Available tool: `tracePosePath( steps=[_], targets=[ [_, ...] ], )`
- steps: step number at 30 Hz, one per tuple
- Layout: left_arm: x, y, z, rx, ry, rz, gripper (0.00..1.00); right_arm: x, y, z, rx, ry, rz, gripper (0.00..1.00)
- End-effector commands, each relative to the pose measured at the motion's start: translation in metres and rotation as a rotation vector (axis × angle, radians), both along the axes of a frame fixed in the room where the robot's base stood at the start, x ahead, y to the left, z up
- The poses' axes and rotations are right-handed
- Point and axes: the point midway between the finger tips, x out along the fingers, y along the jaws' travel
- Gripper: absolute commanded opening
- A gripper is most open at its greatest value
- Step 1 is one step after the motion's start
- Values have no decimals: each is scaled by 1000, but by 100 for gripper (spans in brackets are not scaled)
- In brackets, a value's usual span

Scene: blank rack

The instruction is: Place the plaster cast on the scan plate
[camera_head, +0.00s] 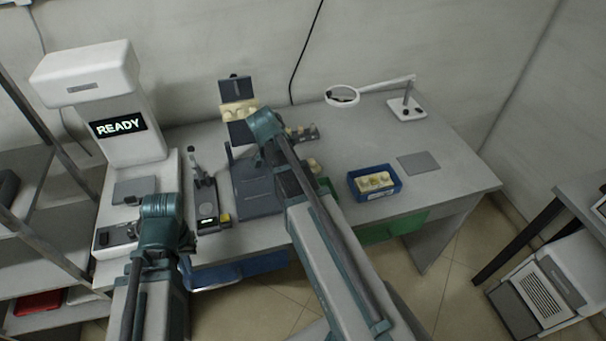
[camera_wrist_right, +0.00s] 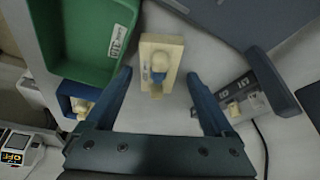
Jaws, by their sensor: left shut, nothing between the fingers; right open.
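A cream plaster cast (camera_wrist_right: 163,54) with a rounded knob lies on the pale tabletop between the spread fingers of my right gripper (camera_wrist_right: 158,78), which is open. In the head view part of a cream piece (camera_head: 314,165) shows beside my right arm; that gripper's fingertips are hidden there. A flat dark grey plate (camera_head: 134,190), apparently the scan plate, lies on the white scanner (camera_head: 125,120), whose display reads READY. My left gripper (camera_head: 184,240) is shut and empty, low in front of the scanner.
A blue tray (camera_head: 396,191) holds cream casts. A green bin (camera_wrist_right: 90,40) is close to the right gripper's left finger. A grey plate (camera_head: 418,163) and magnifier lamp (camera_head: 407,108) are at the right. A dark blue stand (camera_head: 256,190) and small device (camera_head: 206,200) occupy the middle.

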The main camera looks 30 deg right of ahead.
Motion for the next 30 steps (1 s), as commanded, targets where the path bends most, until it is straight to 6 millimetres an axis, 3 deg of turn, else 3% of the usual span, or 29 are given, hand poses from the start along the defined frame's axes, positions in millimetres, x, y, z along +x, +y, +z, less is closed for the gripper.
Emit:
tracePosePath(
  steps=[9,19,30],
  targets=[
    [0,0,-39,0,0,0,0,2,-19,-39,0,1,-1,88],
    [0,0,-41,0,0,0,0,2,-22,-41,0,0,0,88],
    [0,0,-41,0,0,0,0,2,-22,-41,0,0,0,23]
  ],
)
